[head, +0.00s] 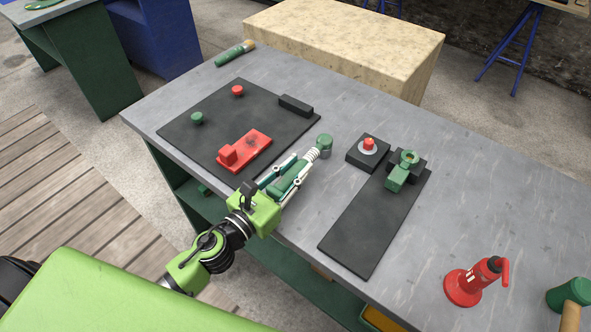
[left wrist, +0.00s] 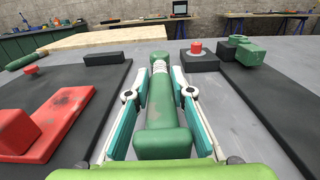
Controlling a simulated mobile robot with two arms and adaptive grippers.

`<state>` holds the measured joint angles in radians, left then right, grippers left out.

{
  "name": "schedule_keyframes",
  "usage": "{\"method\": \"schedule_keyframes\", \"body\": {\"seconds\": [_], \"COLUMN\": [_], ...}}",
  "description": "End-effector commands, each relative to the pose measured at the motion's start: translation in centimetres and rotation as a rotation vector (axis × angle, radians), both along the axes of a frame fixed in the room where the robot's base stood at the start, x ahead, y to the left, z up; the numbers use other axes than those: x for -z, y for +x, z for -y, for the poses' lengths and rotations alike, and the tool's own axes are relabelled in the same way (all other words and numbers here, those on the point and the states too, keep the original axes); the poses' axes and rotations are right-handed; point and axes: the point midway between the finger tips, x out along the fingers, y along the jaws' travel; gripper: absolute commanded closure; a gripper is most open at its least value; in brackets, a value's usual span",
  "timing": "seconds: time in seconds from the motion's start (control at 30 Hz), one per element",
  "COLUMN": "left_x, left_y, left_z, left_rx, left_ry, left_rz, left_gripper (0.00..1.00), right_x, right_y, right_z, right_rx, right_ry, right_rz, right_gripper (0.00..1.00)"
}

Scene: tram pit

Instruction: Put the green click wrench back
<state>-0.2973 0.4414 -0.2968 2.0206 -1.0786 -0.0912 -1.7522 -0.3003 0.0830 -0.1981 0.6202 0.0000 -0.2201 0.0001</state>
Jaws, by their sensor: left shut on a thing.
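The green click wrench (head: 290,184) is a green-handled tool with a pale ribbed neck and a round green head. My left gripper (head: 287,174) is shut on its handle, between the two dark mats. In the left wrist view the wrench (left wrist: 165,110) lies lengthwise between the two teal-lined fingers of the gripper (left wrist: 162,95), its head pointing away. Whether it touches the bench or hangs just above it, I cannot tell. My right gripper is not in view.
The left dark mat (head: 185,120) bears a red block piece (head: 245,148), two knobs and a black block. The right mat (head: 360,230) has a green fitting (head: 403,172) at its far end. A red bottle jack (head: 470,280) stands right.

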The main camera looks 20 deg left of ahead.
Motion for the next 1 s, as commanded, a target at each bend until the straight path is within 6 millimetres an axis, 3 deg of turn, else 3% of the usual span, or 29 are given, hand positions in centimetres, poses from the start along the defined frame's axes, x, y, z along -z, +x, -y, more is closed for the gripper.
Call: {"method": "schedule_keyframes", "body": {"seconds": [0.3,0.33,0.4,0.83,1.0], "left_x": [0.2,0.3,0.2,0.6,0.8], "left_y": [0.0,0.0,0.0,-0.1,-2.2], "left_z": [0.0,0.0,0.0,0.0,-0.7], "left_rx": [0.001,0.000,0.000,0.000,0.001], "left_ry": [0.001,0.002,0.002,0.003,0.001], "left_rz": [0.003,0.001,0.001,0.001,-0.002], "left_gripper": [1.00,0.76,0.61,0.61,0.61], "right_x": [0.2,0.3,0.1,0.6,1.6], "right_y": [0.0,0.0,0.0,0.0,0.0], "right_z": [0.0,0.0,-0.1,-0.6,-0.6], "right_rx": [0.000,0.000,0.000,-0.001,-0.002], "right_ry": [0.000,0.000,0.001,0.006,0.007], "right_rz": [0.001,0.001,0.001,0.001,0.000], "right_gripper": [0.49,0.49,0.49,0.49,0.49]}}
